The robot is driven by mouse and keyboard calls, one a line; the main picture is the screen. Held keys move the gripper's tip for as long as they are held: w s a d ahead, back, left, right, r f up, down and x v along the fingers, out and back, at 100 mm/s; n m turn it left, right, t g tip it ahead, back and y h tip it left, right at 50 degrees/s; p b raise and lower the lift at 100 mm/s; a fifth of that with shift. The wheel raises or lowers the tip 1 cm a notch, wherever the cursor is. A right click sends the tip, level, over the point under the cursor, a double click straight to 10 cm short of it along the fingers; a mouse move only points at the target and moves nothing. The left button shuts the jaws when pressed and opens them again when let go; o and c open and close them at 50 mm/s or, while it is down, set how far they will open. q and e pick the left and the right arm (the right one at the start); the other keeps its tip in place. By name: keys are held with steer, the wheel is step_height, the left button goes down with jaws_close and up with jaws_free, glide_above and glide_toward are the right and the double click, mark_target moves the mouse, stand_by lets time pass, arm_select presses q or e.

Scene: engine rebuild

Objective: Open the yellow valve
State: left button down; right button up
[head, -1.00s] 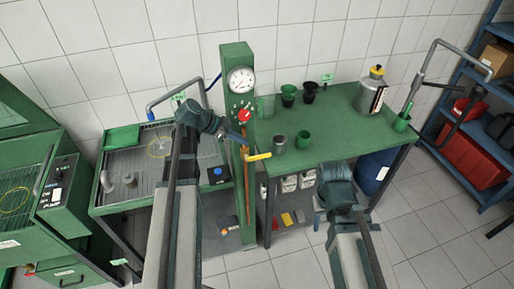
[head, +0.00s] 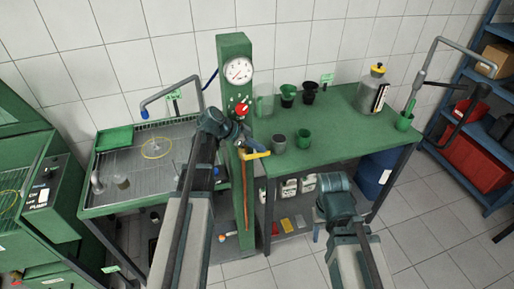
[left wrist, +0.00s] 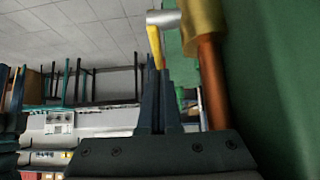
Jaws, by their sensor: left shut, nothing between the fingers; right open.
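The yellow valve lever (head: 257,155) sticks out to the right from the green post, below the gauge and the red knob. In the left wrist view the yellow lever (left wrist: 155,46) hangs from a silver hub beside a brass fitting and copper pipe. My left gripper (head: 243,140) is at the post, just beside the lever. Its fingers (left wrist: 158,75) are shut and empty, with their tips close to the lever's end; I cannot tell whether they touch. My right gripper (head: 320,212) is low in front of the green table, away from the valve; its fingers are mostly hidden.
The green post (head: 234,50) carries a white gauge (head: 239,71) and a red knob (head: 242,109). A wash tray (head: 130,170) stands left. The green table (head: 340,130) at right holds cups and a metal jug (head: 374,92). The floor at front right is clear.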

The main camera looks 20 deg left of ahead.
mark_target(262, 156)
arm_select(q)
steer(key=shift+d, duration=0.1)
stand_by(0.3)
steer(key=shift+w+d+f+g+y+p, duration=0.1)
steer(key=shift+f+g+y+p, duration=0.2)
steer(key=shift+y+p, duration=0.2)
steer(key=shift+w+d+f+b, duration=0.15)
steer(key=shift+d+f+b, duration=0.05)
steer(key=shift+f+b, duration=0.45)
steer(key=shift+w+d+f+b, duration=0.1)
steer(key=shift+d+f+b, duration=0.05)
steer(key=shift+f+b, duration=1.4)
steer(key=shift+f, duration=0.25)
steer(key=shift+f+g+y, duration=0.2)
steer(key=shift+g+y, duration=0.1)
steer(key=shift+y, duration=0.1)
